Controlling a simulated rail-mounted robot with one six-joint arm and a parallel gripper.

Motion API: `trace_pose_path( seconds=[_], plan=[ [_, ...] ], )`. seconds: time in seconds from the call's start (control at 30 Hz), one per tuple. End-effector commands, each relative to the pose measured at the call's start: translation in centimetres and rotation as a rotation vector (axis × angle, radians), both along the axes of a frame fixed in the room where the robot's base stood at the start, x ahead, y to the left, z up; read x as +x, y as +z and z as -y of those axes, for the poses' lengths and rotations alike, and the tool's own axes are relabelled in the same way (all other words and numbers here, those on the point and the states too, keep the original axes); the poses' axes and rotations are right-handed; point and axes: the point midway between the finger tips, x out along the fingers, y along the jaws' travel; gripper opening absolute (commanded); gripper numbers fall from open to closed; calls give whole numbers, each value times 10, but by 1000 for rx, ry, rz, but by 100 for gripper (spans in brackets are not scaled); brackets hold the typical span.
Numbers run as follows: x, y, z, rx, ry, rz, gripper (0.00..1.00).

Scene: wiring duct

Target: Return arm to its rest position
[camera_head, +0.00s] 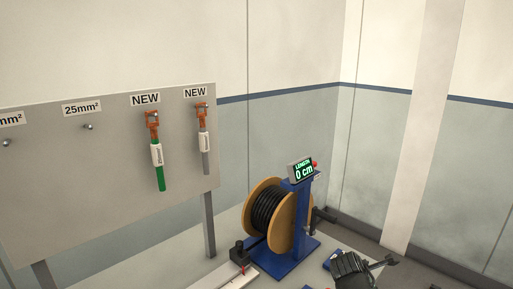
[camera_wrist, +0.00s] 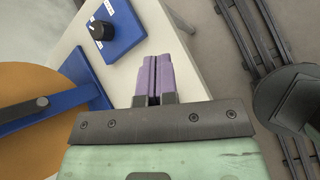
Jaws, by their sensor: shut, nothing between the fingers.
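My gripper (camera_wrist: 153,80) shows in the wrist view, its two purple fingers pressed together with nothing between them. The fingertips are over or beside the pale table top (camera_wrist: 65,18), just below a blue panel with a black knob (camera_wrist: 103,30) in the picture. I cannot tell the exact height.
A cable reel (camera_head: 272,218) on a blue stand with a "0 cm" display (camera_head: 301,171) stands on the table. Dark rails (camera_wrist: 255,45) run along the floor.

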Motion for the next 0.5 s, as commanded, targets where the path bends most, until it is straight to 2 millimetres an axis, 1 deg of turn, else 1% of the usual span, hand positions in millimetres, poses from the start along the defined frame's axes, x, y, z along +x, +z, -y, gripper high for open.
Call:
trace_pose_path(
  seconds=[0.17, 0.27, 0.37, 0.4, 0.5],
  plan=[
    [-13, -12, -8, 236, -326, 101, 0],
    [-24, -21, -19, 397, -580, 162, 0],
    [-39, -31, -37, 582, -927, 218, 0],
    [-47, -35, -47, 654, -1094, 236, 0],
    [-65, -42, -75, 777, -1488, 247, 0]
  ],
)
